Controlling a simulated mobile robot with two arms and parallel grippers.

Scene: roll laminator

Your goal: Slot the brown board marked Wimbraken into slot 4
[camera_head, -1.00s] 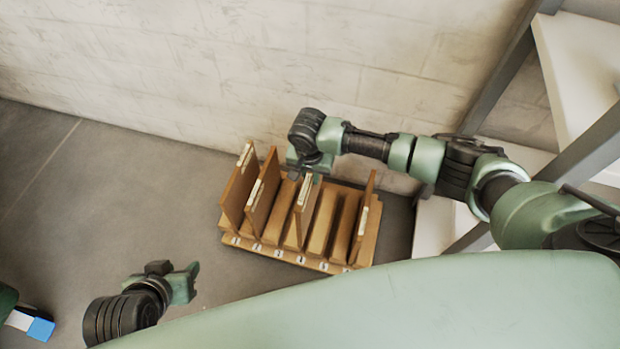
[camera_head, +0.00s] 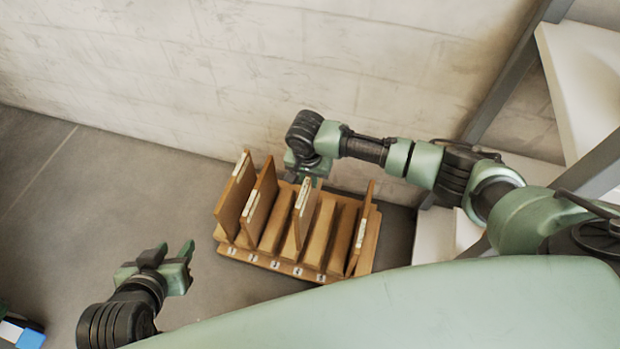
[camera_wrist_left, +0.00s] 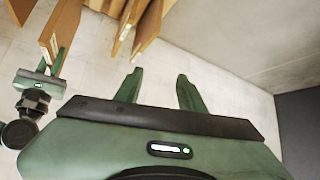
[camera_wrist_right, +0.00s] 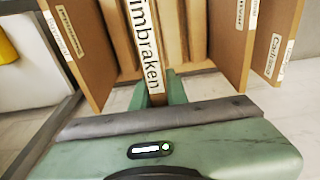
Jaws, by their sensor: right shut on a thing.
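The brown Wimbraken board (camera_wrist_right: 145,45) has a white name label and is held between the fingers of my right gripper (camera_wrist_right: 158,90). In the head view this board (camera_head: 305,213) stands nearly upright at the wooden rack (camera_head: 270,262), lined up with the fourth number tag from the left. I cannot tell how deep its lower edge sits. My right gripper (camera_head: 308,181) is at its top far edge. The tag numerals are too small to read. My left gripper (camera_head: 187,262) is open and empty, left of the rack; its spread fingers show in the left wrist view (camera_wrist_left: 158,88).
Two boards (camera_head: 234,195) (camera_head: 259,203) stand at the rack's left, and one (camera_head: 363,228) at its right end. The wall (camera_head: 150,90) is close behind. A white-stepped stair frame (camera_head: 580,75) stands at the right.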

